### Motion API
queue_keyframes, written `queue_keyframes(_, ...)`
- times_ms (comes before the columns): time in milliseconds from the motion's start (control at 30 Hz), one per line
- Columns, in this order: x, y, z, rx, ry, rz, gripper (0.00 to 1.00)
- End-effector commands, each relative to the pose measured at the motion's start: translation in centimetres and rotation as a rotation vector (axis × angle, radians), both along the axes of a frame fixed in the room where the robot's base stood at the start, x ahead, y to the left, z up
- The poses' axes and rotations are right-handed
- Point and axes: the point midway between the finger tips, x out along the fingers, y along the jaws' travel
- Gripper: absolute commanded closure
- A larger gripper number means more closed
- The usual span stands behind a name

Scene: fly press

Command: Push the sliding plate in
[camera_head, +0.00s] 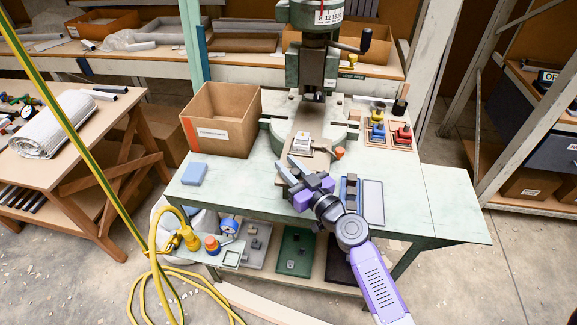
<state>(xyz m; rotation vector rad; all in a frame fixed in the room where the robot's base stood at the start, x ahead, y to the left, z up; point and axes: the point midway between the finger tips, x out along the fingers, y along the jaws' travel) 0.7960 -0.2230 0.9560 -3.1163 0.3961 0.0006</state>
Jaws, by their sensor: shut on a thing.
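The fly press (312,65) stands on the pale green bench, its ram above a brown sliding plate (320,160). The plate sticks out toward me from the press base and carries a small light block (301,143) with metal on it. My gripper (289,167) is at the near end of the plate, with its grey fingers reaching from the right. It is shut on the sliding plate; the fingers and purple body hide the exact contact. An orange knob (339,153) sits just right of the plate.
A cardboard box (222,117) and a blue block (194,174) stand on the left. A tray with yellow, blue and red pieces (378,146) is at the right. A narrow dark tray (349,198) and a grey flat tray (373,203) lie beside my wrist. The bench's right end is clear.

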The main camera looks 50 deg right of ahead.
Motion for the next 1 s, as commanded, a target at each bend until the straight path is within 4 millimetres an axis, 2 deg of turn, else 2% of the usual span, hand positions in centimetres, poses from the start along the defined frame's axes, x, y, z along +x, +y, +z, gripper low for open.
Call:
queue_keyframes(233, 1.3, -2.3, -0.3, -0.003, -0.003, -0.004, 1.00)
queue_keyframes(700, 6.4, -11.3, -0.6, -0.003, -0.004, -0.007, 1.00)
queue_keyframes(1000, 8.5, -14.8, -0.3, -0.001, -0.002, -0.005, 1.00)
